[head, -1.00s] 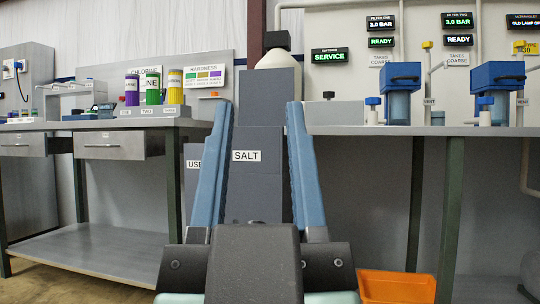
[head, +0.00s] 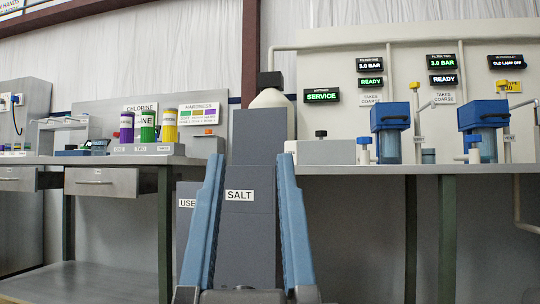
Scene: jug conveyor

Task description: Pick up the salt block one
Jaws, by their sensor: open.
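No salt block can be made out in the head view. A dark grey bin (head: 248,230) with a white SALT label stands straight ahead, between the two benches. My gripper (head: 248,160) is open and empty, its two long blue fingers pointing up and forward on either side of the SALT label in the picture. The fingers hide parts of the bin's sides. The inside of the bin cannot be seen. A second grey bin (head: 187,228), with a partly hidden label starting "USE", stands just left of it.
The left bench (head: 95,160) carries purple, green and yellow canisters. The right bench (head: 365,168) holds blue-topped filter housings (head: 484,116). A softener with a pale dome (head: 270,98) rises behind the bins, with a green SERVICE display (head: 321,96) beside it.

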